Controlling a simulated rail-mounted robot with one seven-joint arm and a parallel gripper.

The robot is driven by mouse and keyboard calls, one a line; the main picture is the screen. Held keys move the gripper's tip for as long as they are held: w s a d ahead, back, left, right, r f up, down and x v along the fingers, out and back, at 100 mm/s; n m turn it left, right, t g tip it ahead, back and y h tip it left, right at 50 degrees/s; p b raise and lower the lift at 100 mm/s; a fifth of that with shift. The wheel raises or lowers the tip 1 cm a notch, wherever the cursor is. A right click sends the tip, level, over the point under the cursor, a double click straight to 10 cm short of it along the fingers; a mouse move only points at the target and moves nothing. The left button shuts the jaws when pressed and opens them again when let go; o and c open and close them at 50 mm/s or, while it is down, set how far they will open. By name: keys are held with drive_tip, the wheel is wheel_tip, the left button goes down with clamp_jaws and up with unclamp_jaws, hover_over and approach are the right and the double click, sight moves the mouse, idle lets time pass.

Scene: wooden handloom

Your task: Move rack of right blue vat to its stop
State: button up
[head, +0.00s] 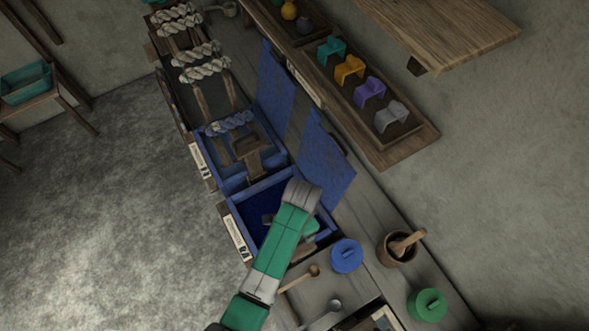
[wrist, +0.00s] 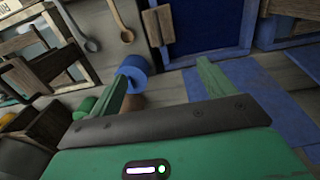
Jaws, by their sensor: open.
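The right blue vat (head: 236,216) stands open, with dark blue liquid inside and its blue lid (head: 326,160) raised behind it. My arm crosses over it and hides much of its inside. In the wrist view the vat (wrist: 247,25) is at the top, with a brown wooden piece (wrist: 157,27), apparently part of its rack, at its left end. The rack's full shape and its stop cannot be made out. My gripper (wrist: 163,70) is open and empty, its two green fingers wide apart. The gripper also shows in the head view (head: 310,228), over the right side of the vat.
The left blue vat (head: 205,162) holds a wooden rack and a blue skein (head: 229,123). A blue lidded jar (head: 347,256), a mortar (head: 396,248), a green jar (head: 427,305) and ladles (head: 302,277) stand or lie nearby. A shelf with coloured pieces (head: 370,94) runs behind.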

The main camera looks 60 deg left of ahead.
drive_tip(key=f+b, duration=2)
drive_tip(key=f, duration=0.6)
drive_tip(key=shift+d+f, duration=0.2)
drive_tip(key=shift+f, duration=0.15)
drive_tip(key=shift+f+b, duration=0.2)
drive_tip(key=shift+b, duration=0.15)
drive_tip(key=shift+c, duration=0.4)
